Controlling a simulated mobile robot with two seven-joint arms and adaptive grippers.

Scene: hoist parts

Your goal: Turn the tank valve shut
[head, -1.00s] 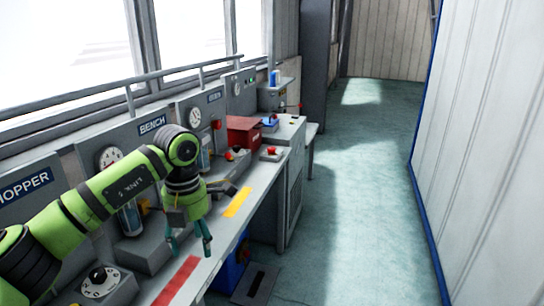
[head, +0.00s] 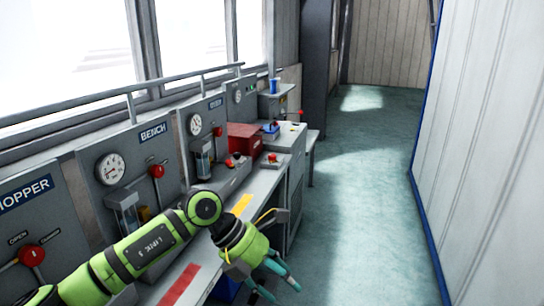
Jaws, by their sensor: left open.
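Three red-knobbed valve levers show on the wall panels: one (head: 32,256) on the HOPPER panel at the lower left, one (head: 157,171) on the BENCH panel, and one (head: 217,132) on the panel behind it. The farther panels' labels are too small to read, so I cannot tell which valve is the tank's. The HOPPER lever has small words around it. My left gripper (head: 286,293) is open and empty, with its teal fingers pointing down over the floor beyond the bench's front edge. It is apart from every valve. My right gripper is out of view.
The grey bench (head: 213,262) runs along the left, with red (head: 180,284) and yellow (head: 242,204) strips. A red box (head: 244,137) and a blue cup (head: 275,86) stand farther back. A handrail (head: 170,82) runs above the panels. The aisle floor (head: 365,210) is clear.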

